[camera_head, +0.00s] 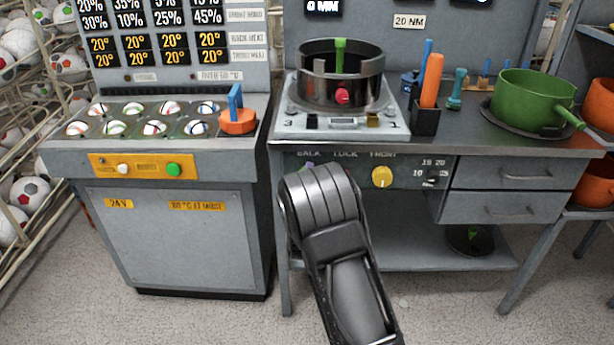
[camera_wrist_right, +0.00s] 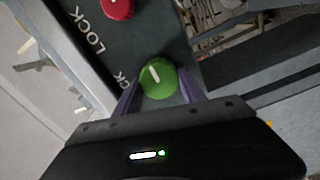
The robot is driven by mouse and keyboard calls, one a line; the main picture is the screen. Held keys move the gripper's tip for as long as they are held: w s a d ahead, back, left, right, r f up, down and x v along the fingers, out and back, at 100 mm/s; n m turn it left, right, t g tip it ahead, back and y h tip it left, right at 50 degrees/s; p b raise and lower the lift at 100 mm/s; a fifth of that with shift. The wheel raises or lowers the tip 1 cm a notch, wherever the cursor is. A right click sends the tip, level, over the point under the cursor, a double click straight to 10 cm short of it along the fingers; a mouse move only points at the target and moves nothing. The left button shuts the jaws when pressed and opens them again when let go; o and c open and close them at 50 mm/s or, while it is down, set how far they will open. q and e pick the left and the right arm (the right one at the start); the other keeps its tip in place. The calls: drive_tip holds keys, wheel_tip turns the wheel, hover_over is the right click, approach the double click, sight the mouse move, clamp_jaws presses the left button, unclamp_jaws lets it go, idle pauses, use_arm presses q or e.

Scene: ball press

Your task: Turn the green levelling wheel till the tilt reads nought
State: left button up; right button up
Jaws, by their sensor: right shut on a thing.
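The green levelling wheel (camera_wrist_right: 158,78) shows in the right wrist view, a round knob with a white pointer mark, by a label partly cut to "CK". The purple fingers of my right gripper (camera_wrist_right: 160,86) stand on both sides of it, shut on it. In the head view my right arm covers the wheel, and only a bit of purple finger shows below the word BACK on the bench front. My left gripper is in neither view. I cannot make out a tilt reading.
A red knob (camera_wrist_right: 117,8) sits beside LOCK. A yellow knob (camera_head: 381,177) is under FRONT. A dark ring on a plate (camera_head: 340,122) stands on the bench above. A green pot (camera_head: 533,100) and tools in a black holder (camera_head: 426,118) are at right.

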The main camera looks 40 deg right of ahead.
drive_tip(key=shift+n, duration=1.1)
drive_tip(key=o, duration=1.4)
drive_tip(key=shift+a, duration=0.1)
drive_tip(key=v, duration=0.7)
drive_tip(key=shift+s+a+p, duration=0.2)
drive_tip(key=shift+s+p, duration=0.1)
drive_tip(key=shift+p, duration=0.05)
drive_tip(key=shift+f, duration=0.1)
